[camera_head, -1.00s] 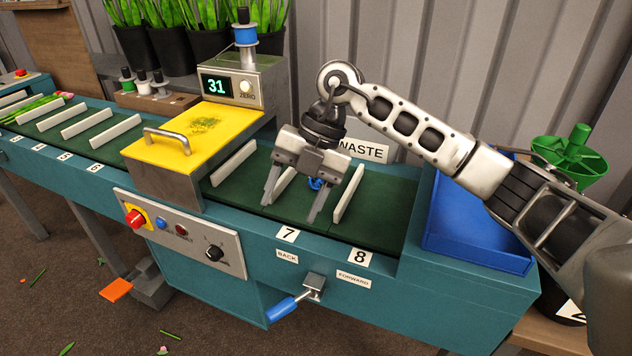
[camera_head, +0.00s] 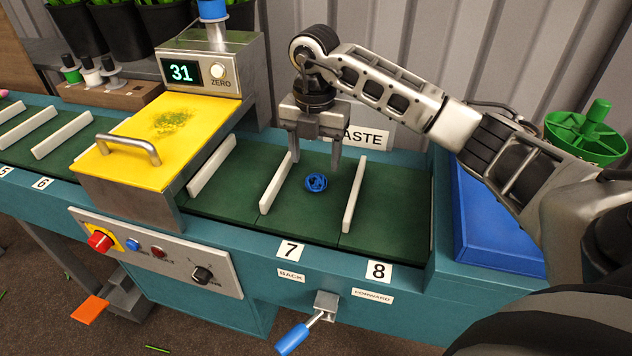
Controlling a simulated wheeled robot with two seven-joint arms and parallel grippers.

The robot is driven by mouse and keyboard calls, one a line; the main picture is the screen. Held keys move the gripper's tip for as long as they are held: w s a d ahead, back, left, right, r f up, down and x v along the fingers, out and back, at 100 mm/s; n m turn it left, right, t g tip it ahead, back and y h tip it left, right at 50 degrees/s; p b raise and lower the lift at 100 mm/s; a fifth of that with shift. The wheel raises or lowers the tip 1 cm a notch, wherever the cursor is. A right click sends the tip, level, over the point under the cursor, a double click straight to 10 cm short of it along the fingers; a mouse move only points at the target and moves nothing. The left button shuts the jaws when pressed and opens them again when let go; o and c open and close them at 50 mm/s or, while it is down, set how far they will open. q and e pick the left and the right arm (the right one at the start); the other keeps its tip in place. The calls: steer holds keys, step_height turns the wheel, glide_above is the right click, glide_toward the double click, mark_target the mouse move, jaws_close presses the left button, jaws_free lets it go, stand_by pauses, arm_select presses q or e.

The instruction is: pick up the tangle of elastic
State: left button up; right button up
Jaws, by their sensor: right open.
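The tangle of elastic (camera_head: 316,182) is a small blue ball of loops. It lies on the dark green belt between two white dividers, in the compartment behind label 7. My right gripper (camera_head: 314,164) is open and empty. Its fingers point down, above and slightly behind the tangle as seen from the head, and do not hide it. I cannot tell its exact height over the belt. My left gripper is not in view.
White dividers (camera_head: 353,194) and (camera_head: 275,183) stand on either side of the tangle. A yellow-lidded box (camera_head: 150,150) with a display reading 31 stands left. A blue tray (camera_head: 495,225) is at the right. A blue-handled lever (camera_head: 293,338) juts out in front.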

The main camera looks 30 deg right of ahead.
mark_target(316, 176)
steer(key=shift+s+f, duration=0.15)
steer(key=shift+f, duration=2.55)
steer(key=c, duration=1.1)
